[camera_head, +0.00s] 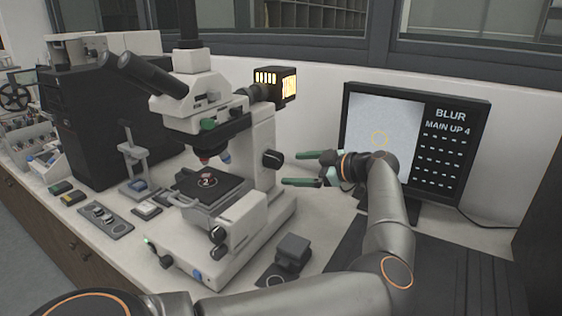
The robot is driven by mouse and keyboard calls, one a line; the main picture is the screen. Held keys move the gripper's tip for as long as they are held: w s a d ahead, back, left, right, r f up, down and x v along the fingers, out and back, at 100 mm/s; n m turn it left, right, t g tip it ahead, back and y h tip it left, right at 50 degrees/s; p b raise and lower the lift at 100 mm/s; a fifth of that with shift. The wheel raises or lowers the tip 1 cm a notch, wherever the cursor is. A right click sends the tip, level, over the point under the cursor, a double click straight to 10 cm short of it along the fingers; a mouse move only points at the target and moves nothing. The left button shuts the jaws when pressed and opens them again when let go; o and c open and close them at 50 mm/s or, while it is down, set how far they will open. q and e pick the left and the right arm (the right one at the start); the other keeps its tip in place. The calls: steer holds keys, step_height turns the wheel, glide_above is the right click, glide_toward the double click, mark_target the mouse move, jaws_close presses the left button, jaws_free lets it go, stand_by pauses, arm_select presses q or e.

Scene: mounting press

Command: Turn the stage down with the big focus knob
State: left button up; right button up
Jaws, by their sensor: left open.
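The white microscope (228,190) stands in the middle of the bench. Its black stage (208,188) carries a slide with a small round specimen under the objectives. A large black knob (272,159) sits on the right side of the microscope's upright; it looks like the big focus knob. Two smaller dark knobs (218,243) sit lower on the base. My left gripper (298,169) is open, its two green-tipped fingers pointing left at the large knob. The fingertips are just right of it, apparently apart from it. My right gripper is out of view.
A monitor (415,140) behind my left wrist reads "BLUR" and "MAIN UP 4". A grey block (293,252) stands on the bench in front of the microscope. A dark box (105,125) and small items crowd the left side.

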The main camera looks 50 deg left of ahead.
mark_target(279, 160)
arm_select(q)
steer(key=w+d+r+m, duration=0.2)
steer(key=w+r+m, duration=0.1)
steer(key=shift+h, duration=0.4)
steer(key=x, duration=0.8)
steer(key=p+x, duration=0.1)
steer(key=x, duration=0.3)
steer(key=shift+w, duration=0.3)
steer(key=c, duration=1.4)
steer(key=shift+o, duration=0.2)
steer(key=shift+t, duration=0.3)
